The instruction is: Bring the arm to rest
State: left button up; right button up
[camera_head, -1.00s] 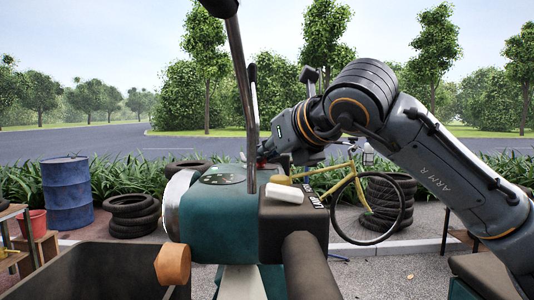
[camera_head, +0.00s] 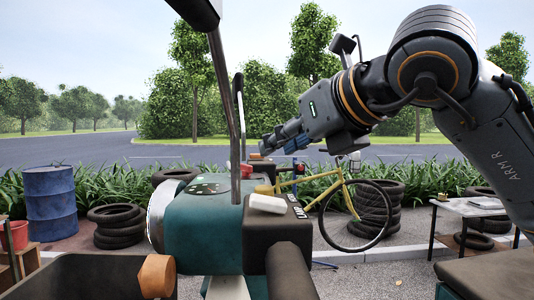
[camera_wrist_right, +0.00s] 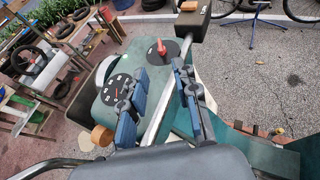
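My left gripper is not in view.
A metal handle bar (camera_head: 222,95) rises from the cart close to the gripper's left. A white block (camera_head: 267,203) lies on the cart's dark box. Behind are a yellow bicycle (camera_head: 327,187), tyres (camera_head: 118,225), a blue barrel (camera_head: 50,203) and a table (camera_head: 470,208) at right.

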jog(key=shift+v, duration=1)
